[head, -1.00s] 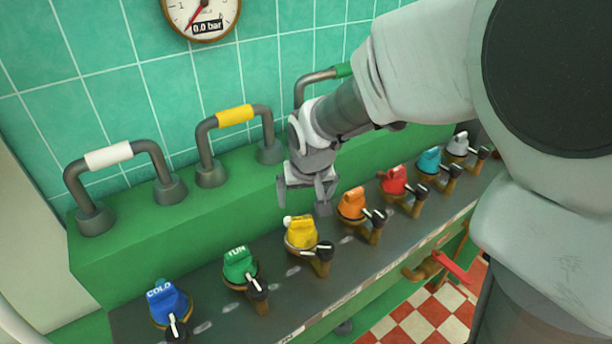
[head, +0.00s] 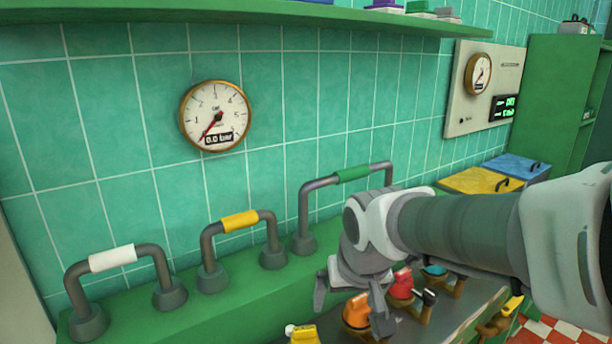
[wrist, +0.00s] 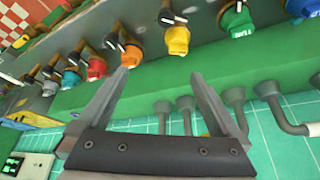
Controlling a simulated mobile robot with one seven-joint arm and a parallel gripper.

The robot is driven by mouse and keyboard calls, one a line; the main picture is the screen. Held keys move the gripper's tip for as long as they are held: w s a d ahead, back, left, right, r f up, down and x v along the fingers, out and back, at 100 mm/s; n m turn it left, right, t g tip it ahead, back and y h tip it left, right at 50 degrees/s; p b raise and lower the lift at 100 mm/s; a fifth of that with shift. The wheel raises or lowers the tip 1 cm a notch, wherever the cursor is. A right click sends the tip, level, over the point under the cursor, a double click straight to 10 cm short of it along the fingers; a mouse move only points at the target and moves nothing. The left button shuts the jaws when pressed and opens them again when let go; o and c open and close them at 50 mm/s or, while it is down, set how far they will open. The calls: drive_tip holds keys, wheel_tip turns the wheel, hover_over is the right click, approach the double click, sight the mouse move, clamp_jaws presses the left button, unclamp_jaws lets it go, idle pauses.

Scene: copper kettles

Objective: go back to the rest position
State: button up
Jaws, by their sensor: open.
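My gripper (head: 350,296) is in the head view at the lower middle, in front of the green bench and above the row of coloured valve knobs. In the wrist view my gripper (wrist: 160,82) shows two grey fingers spread wide with nothing between them. The orange knob (head: 357,310) is partly hidden behind a finger in the head view; the orange knob also shows in the wrist view (wrist: 132,56) near one fingertip. I cannot tell from the picture how far the fingertip is from it.
Pipe handles with white (head: 112,259), yellow (head: 239,221) and green (head: 354,173) grips rise from the bench. A gauge (head: 215,116) hangs on the tiled wall, below a green shelf (head: 250,14). Yellow (head: 470,181) and blue (head: 518,167) lidded boxes stand at the right.

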drive_tip(key=s+d+r, duration=0.2)
drive_tip(key=s+d, duration=0.1)
drive_tip(key=s, duration=0.3)
drive_tip(key=s+d+r+m+p, duration=0.1)
drive_tip(key=s+d+r, duration=0.1)
drive_tip(key=s+d, duration=0.2)
drive_tip(key=s, duration=0.3)
drive_tip(key=shift+s+d+t+h, duration=0.15)
drive_tip(key=shift+t+h, duration=0.15)
drive_tip(key=shift+t, duration=0.1)
drive_tip(key=shift+r, duration=0.1)
